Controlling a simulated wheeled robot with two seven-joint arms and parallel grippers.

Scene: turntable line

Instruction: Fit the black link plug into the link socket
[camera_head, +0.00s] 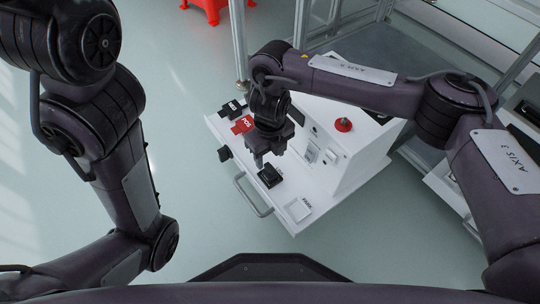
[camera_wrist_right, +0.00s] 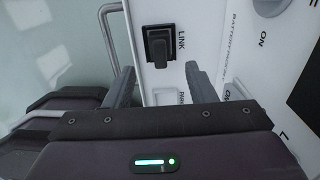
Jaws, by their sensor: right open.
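The black link plug (camera_wrist_right: 158,45) is a dark block with a raised grip. In the right wrist view it stands at the spot labelled LINK, and the link socket under it is mostly hidden. I cannot tell whether it is fully seated. In the head view the plug (camera_head: 269,175) shows on the white ledge, just below my right gripper (camera_head: 262,160). My right gripper is open and empty; in the wrist view its fingers (camera_wrist_right: 160,82) are apart, with the plug beyond their tips. My left gripper is not in view, only its arm at the left.
The white cabinet's ledge (camera_head: 292,226) carries a red POS plug (camera_head: 243,124), a black NEG plug (camera_head: 232,108) and an empty pad labelled PARK (camera_head: 299,208). A metal handle (camera_head: 252,198) sticks out in front. Floor in front is clear.

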